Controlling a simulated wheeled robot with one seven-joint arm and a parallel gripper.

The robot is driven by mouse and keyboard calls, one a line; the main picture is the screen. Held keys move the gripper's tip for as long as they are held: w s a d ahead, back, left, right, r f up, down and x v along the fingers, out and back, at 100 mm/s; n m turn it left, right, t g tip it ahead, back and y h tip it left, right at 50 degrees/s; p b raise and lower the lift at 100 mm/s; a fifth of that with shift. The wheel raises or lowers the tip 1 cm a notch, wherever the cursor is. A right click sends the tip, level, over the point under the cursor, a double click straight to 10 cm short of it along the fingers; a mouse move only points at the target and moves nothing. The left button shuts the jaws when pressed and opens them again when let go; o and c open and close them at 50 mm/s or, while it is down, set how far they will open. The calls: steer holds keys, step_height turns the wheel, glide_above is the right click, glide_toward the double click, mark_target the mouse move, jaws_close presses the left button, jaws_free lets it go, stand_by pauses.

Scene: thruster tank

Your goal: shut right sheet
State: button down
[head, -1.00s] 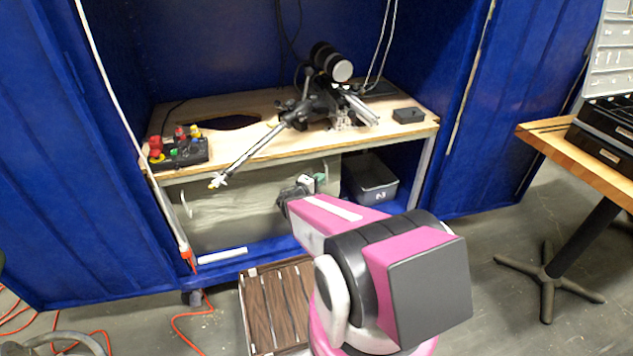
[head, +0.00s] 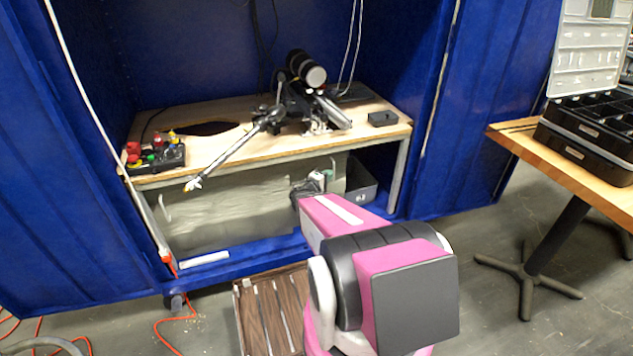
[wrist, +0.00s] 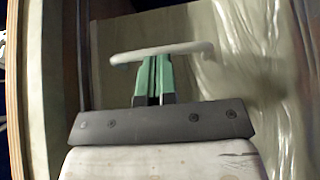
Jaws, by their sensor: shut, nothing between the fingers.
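The right sheet (head: 341,172) is a pale, glossy panel under the wooden bench. Its right edge stops short of the bench's right leg, leaving an open gap. In the wrist view a white bar handle (wrist: 165,52) stands across the tips of my green fingers, in front of a plain pale panel. My gripper (head: 330,166) is shut and empty at this sheet; it also shows in the wrist view (wrist: 154,62). The fingertips are at the handle, but I cannot tell the exact contact. My arm hides part of the sheet's lower right in the head view.
A grey bin (head: 362,184) shows in the gap. The left handle (head: 166,206) is on the pale sheeting at the far left. The bench top (head: 225,150) carries a control box and an arm-like device. A brown slatted pallet (head: 262,315) lies beside my arm.

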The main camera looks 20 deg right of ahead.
steer(key=d, duration=2.5)
steer(key=shift+d, duration=0.25)
steer(key=shift+w+d, duration=0.1)
steer(key=v, duration=1.1)
steer(key=s+a+m+g+y, duration=0.2)
steer(key=a+y, duration=0.3)
steer(key=a, duration=0.7)
steer(key=s+a+m+g+y, duration=0.2)
steer(key=s+a+g+y, duration=0.1)
steer(key=a, duration=0.9)
steer(key=s+a+r+m+g+y, duration=0.1)
steer(key=s+a+m+g+y, duration=0.1)
steer(key=a+g+y, duration=0.2)
steer(key=a+y, duration=0.3)
steer(key=a, duration=0.5)
steer(key=shift+s+m+g, duration=0.3)
steer(key=shift+s+g, duration=0.05)
steer(key=shift+g, duration=0.05)
steer(key=shift+r, duration=0.1)
